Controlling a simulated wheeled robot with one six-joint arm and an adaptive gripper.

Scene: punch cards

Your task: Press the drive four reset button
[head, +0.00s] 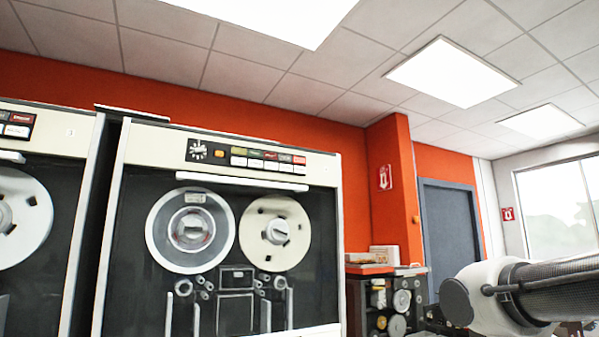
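A tape drive (320,240) with two reels fills the middle of the head view. Its dark control panel (228,158) at the top holds a white dial (198,150), an orange button (219,154) and two rows of small coloured buttons (269,155). One at the right end of the upper row is red (299,159). The labels are too small to read, so I cannot tell which button is reset or whether this is drive four. My gripper is not in view; only a part of my arm shows at the lower right, apart from the drive.
Another tape drive (60,133), cut off by the left edge, has a similar panel (16,124). A dark gap separates the two drives. A grey-blue door (450,232) is behind.

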